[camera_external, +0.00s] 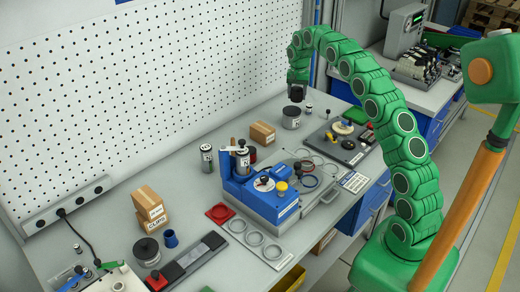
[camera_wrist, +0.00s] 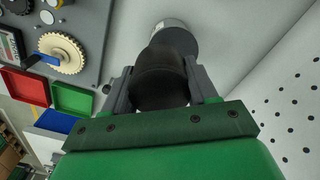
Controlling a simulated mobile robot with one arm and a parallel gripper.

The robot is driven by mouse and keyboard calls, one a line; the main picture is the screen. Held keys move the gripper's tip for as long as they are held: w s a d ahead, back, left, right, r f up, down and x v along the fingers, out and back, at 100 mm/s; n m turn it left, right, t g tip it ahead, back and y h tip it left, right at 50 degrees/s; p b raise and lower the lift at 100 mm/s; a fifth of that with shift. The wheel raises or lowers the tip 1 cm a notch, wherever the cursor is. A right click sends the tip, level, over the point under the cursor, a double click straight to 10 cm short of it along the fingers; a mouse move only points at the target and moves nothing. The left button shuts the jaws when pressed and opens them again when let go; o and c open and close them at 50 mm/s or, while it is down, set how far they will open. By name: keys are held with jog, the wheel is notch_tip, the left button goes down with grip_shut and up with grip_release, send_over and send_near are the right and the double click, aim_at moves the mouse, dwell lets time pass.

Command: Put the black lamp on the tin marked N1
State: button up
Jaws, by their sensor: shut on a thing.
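My gripper (camera_external: 297,90) is over the far part of the bench, above a short grey tin (camera_external: 291,118) with a dark top and a pale label too small to read. In the wrist view my gripper (camera_wrist: 162,88) is shut on the black lamp (camera_wrist: 160,72), a dark rounded body between the two fingers. A grey round thing, which looks like the tin (camera_wrist: 172,30), shows just past the lamp. I cannot tell whether lamp and tin touch. Other labelled tins are a tall one (camera_external: 207,157) and a wide dark one (camera_external: 147,251).
A cardboard box (camera_external: 262,134) stands left of the tin under my gripper. A dark board (camera_external: 340,142) with small parts lies to its right. A blue machine (camera_external: 262,190) fills the middle of the bench. The white pegboard (camera_external: 140,90) rises behind.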

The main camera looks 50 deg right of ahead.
aim_at(292, 110)
jog(key=shift+w+d+f, duration=0.25)
jog(key=shift+w+f, duration=0.4)
jog(key=shift+f, duration=0.2)
jog(key=shift+w+d+f, duration=0.2)
jog(key=shift+w+f, duration=0.45)
jog(key=shift+f, duration=0.15)
jog(key=shift+f, duration=0.1)
jog(key=shift+w+f, duration=0.15)
jog(key=shift+f, duration=1.45)
jog(key=shift+f, duration=0.1)
jog(key=o, duration=1.1)
